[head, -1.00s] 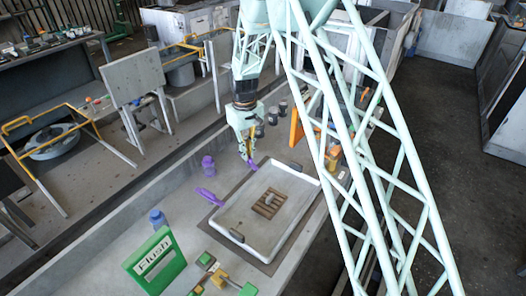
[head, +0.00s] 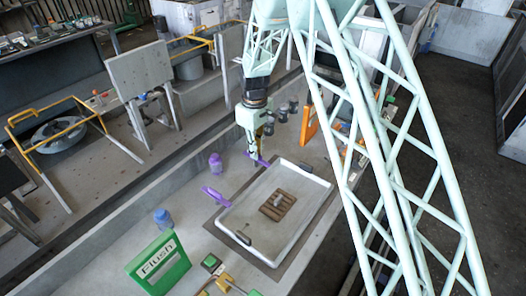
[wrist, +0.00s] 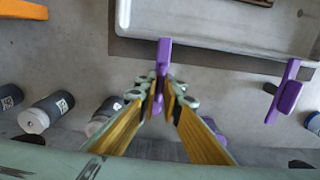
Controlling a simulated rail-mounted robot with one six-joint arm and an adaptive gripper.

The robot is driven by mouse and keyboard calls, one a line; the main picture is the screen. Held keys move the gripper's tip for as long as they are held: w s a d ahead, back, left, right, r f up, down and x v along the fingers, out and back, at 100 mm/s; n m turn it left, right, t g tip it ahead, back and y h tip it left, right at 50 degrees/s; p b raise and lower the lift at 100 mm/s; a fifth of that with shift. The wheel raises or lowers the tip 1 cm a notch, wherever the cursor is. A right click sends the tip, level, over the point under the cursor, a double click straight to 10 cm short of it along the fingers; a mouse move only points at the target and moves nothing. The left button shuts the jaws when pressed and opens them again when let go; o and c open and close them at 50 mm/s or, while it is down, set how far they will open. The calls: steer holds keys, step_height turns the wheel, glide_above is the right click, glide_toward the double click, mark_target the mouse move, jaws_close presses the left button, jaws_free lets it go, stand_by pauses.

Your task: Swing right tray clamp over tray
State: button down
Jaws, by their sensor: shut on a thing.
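The white-rimmed tray (head: 241,208) lies on the bench. The right tray clamp (head: 260,161), a purple lever, is at its far left corner in the head view. In the wrist view this clamp (wrist: 164,55) points up toward the tray's rim (wrist: 215,35), its tip at or very near the rim. My gripper (head: 251,150) is shut on the clamp, with the lever between its fingertips (wrist: 162,92). A second purple clamp (head: 215,195) stands beside the tray's left side; it also shows at the right of the wrist view (wrist: 286,95). The clamp's base is mostly hidden by my fingers.
A purple-capped bottle (head: 215,164) and a blue bottle (head: 162,219) stand left of the tray. Several dark containers (head: 281,112) and an orange part (head: 308,124) stand behind. A brown slatted piece (head: 278,205) lies in the tray.

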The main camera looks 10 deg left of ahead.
stand_by(0.4)
steer(key=c, duration=2.8)
jaws_free()
steer(key=shift+r, duration=0.1)
step_height(320, 180, up, 12)
steer(key=shift+f, duration=0.1)
